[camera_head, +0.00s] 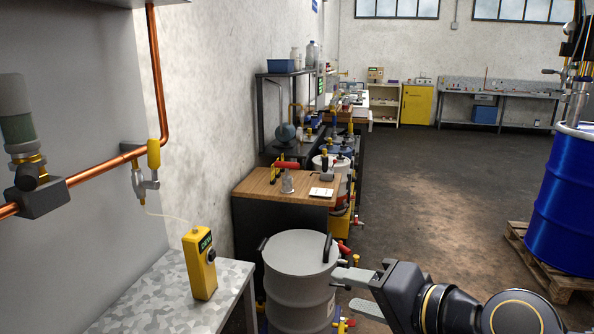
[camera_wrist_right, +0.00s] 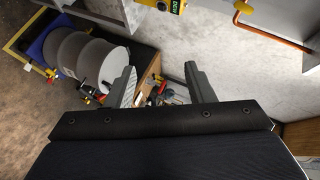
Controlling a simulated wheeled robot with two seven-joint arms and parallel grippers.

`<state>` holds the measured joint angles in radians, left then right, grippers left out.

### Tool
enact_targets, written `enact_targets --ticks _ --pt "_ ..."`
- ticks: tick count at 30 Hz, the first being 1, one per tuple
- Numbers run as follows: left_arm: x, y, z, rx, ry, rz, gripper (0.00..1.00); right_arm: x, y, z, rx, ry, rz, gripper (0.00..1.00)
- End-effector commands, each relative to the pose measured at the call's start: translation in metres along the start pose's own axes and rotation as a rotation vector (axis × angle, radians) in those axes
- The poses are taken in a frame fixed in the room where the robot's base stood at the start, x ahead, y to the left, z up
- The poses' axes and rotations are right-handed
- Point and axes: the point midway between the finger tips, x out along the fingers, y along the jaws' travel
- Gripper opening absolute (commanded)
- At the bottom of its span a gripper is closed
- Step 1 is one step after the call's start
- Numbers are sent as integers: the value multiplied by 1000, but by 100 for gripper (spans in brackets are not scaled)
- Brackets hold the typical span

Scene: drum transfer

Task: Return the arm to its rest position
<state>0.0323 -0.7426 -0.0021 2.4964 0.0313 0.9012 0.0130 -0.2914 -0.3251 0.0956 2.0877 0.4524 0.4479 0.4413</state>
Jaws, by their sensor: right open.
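My right gripper (camera_head: 352,281) comes in from the lower right in the head view, at the right side of a grey drum (camera_head: 300,250). In the right wrist view the two fingers of the right gripper (camera_wrist_right: 160,85) stand apart with nothing between them. The grey drum (camera_wrist_right: 75,55) lies to the left of the fingers in that view. Whether a finger touches the drum cannot be told. My left gripper does not show in either view.
A yellow handheld device (camera_head: 200,264) stands on a speckled bench (camera_head: 165,295) at the left. A wooden-topped cabinet (camera_head: 262,184) is behind the drum. A blue drum (camera_head: 565,205) stands on a pallet (camera_head: 540,262) at the right. Open floor (camera_head: 440,190) lies between.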

Motion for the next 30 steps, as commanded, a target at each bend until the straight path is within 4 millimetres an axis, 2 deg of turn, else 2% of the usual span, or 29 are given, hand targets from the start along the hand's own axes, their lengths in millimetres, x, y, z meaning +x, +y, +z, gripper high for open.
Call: enact_targets --ticks 1,3,6,12,17,18,30 --pt "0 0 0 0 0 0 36 -16 34 4 -64 2 76 49" --pt "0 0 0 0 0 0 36 -33 75 13 -152 -18 175 49" --pt "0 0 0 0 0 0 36 -54 121 28 -241 -57 290 49" --pt "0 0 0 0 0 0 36 -88 190 61 -353 -147 468 49" --pt "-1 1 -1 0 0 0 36 -112 233 89 -412 -229 583 49" --pt "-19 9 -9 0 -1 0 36 -118 210 80 -413 -227 574 49" --pt "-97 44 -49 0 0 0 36 -152 125 52 -411 -224 569 49"
